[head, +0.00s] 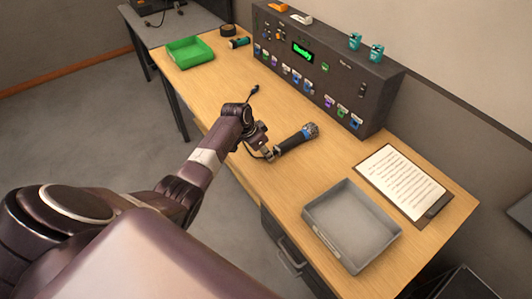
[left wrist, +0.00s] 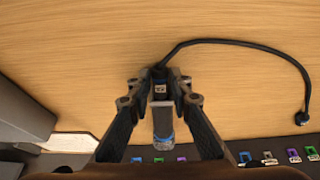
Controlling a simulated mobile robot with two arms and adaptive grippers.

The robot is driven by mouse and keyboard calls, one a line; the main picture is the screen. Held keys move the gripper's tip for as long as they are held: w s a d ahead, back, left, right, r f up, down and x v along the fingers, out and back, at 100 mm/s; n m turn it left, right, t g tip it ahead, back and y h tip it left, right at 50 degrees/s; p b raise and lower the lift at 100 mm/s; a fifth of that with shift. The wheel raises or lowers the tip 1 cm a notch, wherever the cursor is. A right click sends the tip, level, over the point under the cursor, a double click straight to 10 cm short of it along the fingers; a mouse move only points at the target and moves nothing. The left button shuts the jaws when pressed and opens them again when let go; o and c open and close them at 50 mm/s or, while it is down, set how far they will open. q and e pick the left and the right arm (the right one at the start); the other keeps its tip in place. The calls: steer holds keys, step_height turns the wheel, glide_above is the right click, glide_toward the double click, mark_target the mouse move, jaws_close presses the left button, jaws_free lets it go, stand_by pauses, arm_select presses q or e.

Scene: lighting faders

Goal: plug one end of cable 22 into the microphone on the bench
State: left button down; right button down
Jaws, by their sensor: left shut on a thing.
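The microphone (head: 297,138) lies on the bench, dark-bodied with a blue-and-grey head pointing to the upper right. In the left wrist view its grey body (left wrist: 163,122) shows between and beyond my fingers. My left gripper (head: 265,150) is at the microphone's tail end. In the left wrist view my left gripper (left wrist: 160,84) is shut on a dark cable plug with a small pale label (left wrist: 159,89). The plug lines up with the microphone's tail; I cannot tell whether it is seated. The black cable (left wrist: 245,43) curves right to its free plug (left wrist: 301,118). My right gripper is not in view.
The bench (head: 235,90) holds a green tray (head: 190,51), a grey tray (head: 352,225) and a clipboard (head: 405,180). A dark fader panel (head: 325,72) with coloured labels stands along the back. A teal-and-black item (head: 239,42) lies near the green tray.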

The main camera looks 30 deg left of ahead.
arm_select(q)
steer(key=c, duration=1.7)
jaws_free()
